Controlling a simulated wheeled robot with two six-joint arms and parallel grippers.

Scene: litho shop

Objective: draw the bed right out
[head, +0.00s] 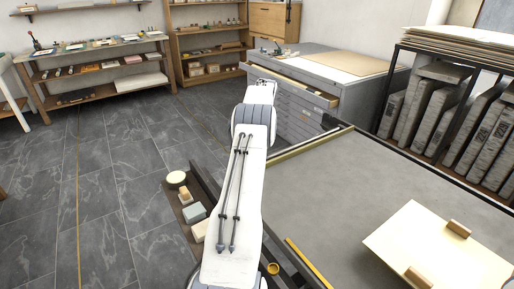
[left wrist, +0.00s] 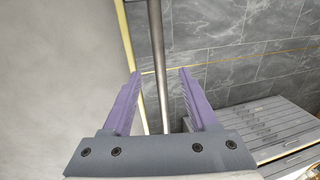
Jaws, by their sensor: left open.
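The bed (head: 335,195) is a broad flat grey slab at the right of the head view, with a brass-coloured strip along its far edge. In the left wrist view, a pale grey surface with a yellowish edge, which looks like the bed (left wrist: 55,80), fills the left side. A round metal bar (left wrist: 156,30) runs beside that edge, with a gap between them. My left gripper (left wrist: 160,71) is open, its purple fingers on either side of the bar, with gaps showing. The head view hides this gripper behind my white arm. My right gripper is out of view.
A pale board (head: 440,250) with two wooden blocks lies on the bed. A narrow shelf with small items (head: 194,213) is left of my arm. A grey drawer cabinet (head: 300,115) stands beyond the bed. Tiled floor (head: 110,170) at left is clear.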

